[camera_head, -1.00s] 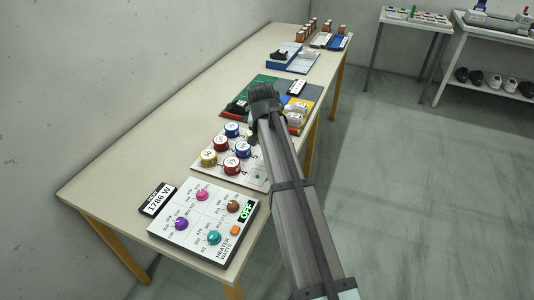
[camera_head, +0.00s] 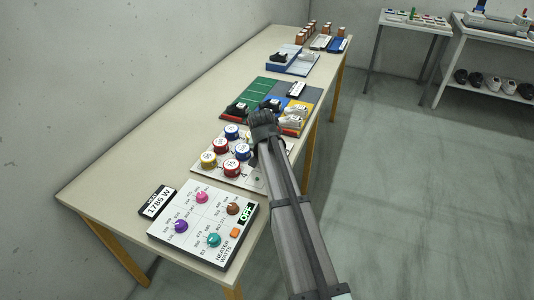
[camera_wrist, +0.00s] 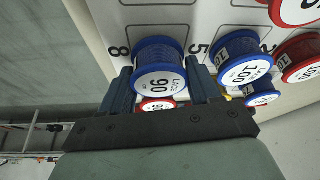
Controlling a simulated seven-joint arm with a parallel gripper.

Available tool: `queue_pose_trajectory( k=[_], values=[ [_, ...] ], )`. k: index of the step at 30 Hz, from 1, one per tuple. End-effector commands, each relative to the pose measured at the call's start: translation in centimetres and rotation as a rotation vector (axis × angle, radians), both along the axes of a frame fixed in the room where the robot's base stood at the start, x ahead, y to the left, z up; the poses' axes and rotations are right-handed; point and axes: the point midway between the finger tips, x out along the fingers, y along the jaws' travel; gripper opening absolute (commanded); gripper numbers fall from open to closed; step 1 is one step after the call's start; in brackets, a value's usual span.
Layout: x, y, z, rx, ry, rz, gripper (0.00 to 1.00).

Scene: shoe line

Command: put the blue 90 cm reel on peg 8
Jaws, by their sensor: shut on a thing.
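The blue 90 reel (camera_wrist: 160,68), with a white "90 LACE" label, is between the two fingers of my gripper (camera_wrist: 158,74) in the wrist view. My gripper is shut on it. The reel is just right of the printed 8 (camera_wrist: 113,51) on the white peg board (camera_wrist: 152,15). The peg under it is hidden, and I cannot tell whether the reel is seated. In the head view my gripper (camera_head: 263,126) is over the board's right part (camera_head: 246,180), and my arm hides the reel.
A blue 100 reel (camera_wrist: 242,66) stands right of my gripper, beyond the printed 5 (camera_wrist: 203,48). Several other red, blue and yellow reels stand close by on the board. A heater panel (camera_head: 190,247) is at the table's near end. Coloured mats with shoes (camera_head: 242,108) are behind.

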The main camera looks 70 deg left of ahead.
Motion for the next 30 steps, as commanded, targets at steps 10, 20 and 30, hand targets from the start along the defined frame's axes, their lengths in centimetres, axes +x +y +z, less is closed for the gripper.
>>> queue_pose_trajectory(
  k=[10,20,30],
  values=[
    [0.0,0.0,-0.85,0.0,0.0,0.0,0.32],
    [0.0,0.0,-0.94,0.0,0.0,0.0,0.88],
    [0.0,0.02,-0.54,0.001,-0.001,0.0,0.88]
  ],
)
